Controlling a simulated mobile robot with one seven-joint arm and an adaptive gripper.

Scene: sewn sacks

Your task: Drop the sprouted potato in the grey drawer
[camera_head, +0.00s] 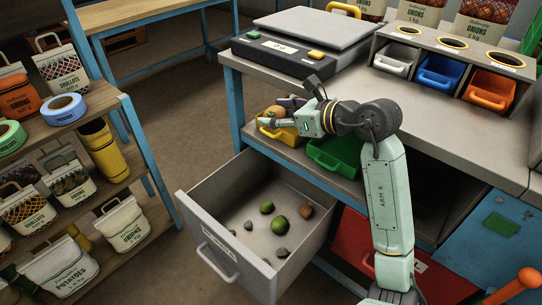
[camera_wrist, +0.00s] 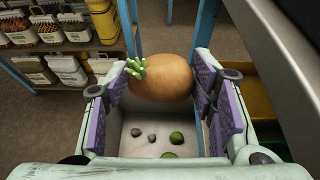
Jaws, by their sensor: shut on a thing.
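My gripper (camera_head: 283,118) is shut on the sprouted potato (camera_wrist: 168,80), a round brown tuber with green sprouts on its left side in the wrist view. The purple finger pads press on it from both sides. In the head view the potato (camera_head: 276,111) is small and partly hidden by the gripper, in front of the yellow bin. The grey drawer (camera_head: 208,215) is pulled open below. It holds green and brown potatoes and several grey stones. In the wrist view the drawer's inside (camera_wrist: 140,118) shows below the potato, between the fingers.
A yellow bin (camera_head: 290,139) and a green bin (camera_head: 338,160) sit under the bench top, behind the drawer. A red drawer (camera_head: 352,240) is right of it. A scale (camera_head: 300,45) stands on the bench. Shelves with sacks (camera_head: 63,72) stand at left. Floor between is clear.

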